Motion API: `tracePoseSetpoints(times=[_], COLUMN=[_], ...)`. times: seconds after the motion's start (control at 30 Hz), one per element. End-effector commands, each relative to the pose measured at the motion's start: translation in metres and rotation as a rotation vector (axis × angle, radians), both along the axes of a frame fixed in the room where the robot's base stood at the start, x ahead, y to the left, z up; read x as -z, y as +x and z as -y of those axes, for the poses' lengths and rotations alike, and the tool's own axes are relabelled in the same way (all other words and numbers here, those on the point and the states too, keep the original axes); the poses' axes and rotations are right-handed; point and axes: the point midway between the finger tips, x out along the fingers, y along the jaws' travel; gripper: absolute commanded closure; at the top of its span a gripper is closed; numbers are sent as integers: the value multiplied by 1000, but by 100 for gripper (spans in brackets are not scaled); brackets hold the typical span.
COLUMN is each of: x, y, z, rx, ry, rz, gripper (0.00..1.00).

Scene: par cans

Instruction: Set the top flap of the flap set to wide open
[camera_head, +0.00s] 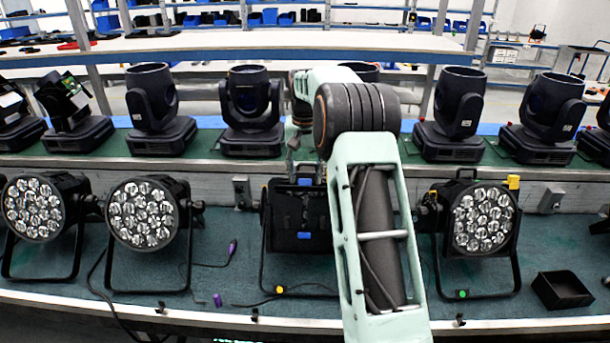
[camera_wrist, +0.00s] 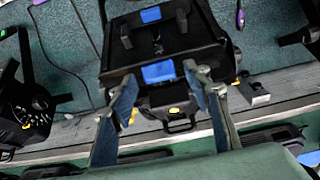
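The flap set (camera_head: 285,222) is a black, boxy unit on the front of the middle par can, and no lens shows there. Its top flap has a blue tab (camera_head: 305,181), and another blue tab (camera_head: 304,236) sits lower on the front. In the wrist view the flap set (camera_wrist: 185,40) is seen from above, with the top flap's tab (camera_wrist: 158,72) near the fingertips. My gripper (camera_wrist: 160,77) is open, one finger on each side of that tab, with no clear grip. The top flap's exact angle cannot be told. In the head view my arm hides part of the gripper.
Other par cans stand left (camera_head: 143,215) and right (camera_head: 482,220) on the green bench. Moving-head lights (camera_head: 251,105) line the raised shelf behind. A black open box (camera_head: 562,290) sits at the right. Cables and a purple connector (camera_head: 232,248) lie left of the middle can.

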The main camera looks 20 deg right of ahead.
Motion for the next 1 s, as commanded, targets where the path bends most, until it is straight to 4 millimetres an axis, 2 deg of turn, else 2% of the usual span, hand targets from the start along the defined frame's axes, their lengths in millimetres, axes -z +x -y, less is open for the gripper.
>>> tracePoseSetpoints(times=[0.27, 0.37, 0.47, 0.8, 1.0], x=[-1, -8, -23, -93, -115], y=[0, -1, -2, -9, -12], z=[0, -1, -1, -4, -5], rx=[0, 0, 0, 0, 0], ry=[1, 0, 0, -1, 0], rz=[-2, 0, 2, 3, 1], gripper=[54, 54, 54, 54, 54])
